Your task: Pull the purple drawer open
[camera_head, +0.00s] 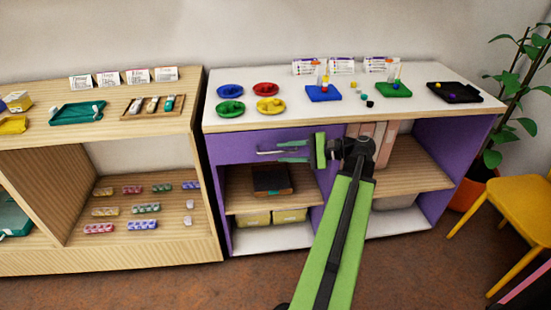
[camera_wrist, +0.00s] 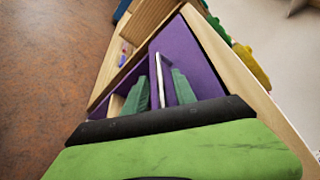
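The purple drawer (camera_head: 235,149) is at the upper left of the purple-sided cabinet, just under the white top. Its front looks flush with the cabinet. Its pale bar handle (camera_head: 268,152) runs sideways across the front; it also shows in the wrist view (camera_wrist: 159,75). My gripper (camera_head: 290,152) comes to the handle from the right. In the wrist view, its two green fingers (camera_wrist: 160,88) stand apart, one on each side of the handle, with gaps showing. It is open around the bar, and the fingers do not appear to press on it. My wrist hides the drawer's right end.
Coloured dishes (camera_head: 265,88) and small boards (camera_head: 324,93) stand on the white top (camera_head: 300,105). Below the drawer, a dark box (camera_head: 271,180) sits on an open shelf. A wooden shelf unit (camera_head: 190,110) stands close on the left, a yellow chair (camera_head: 520,205) at right. The floor in front is clear.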

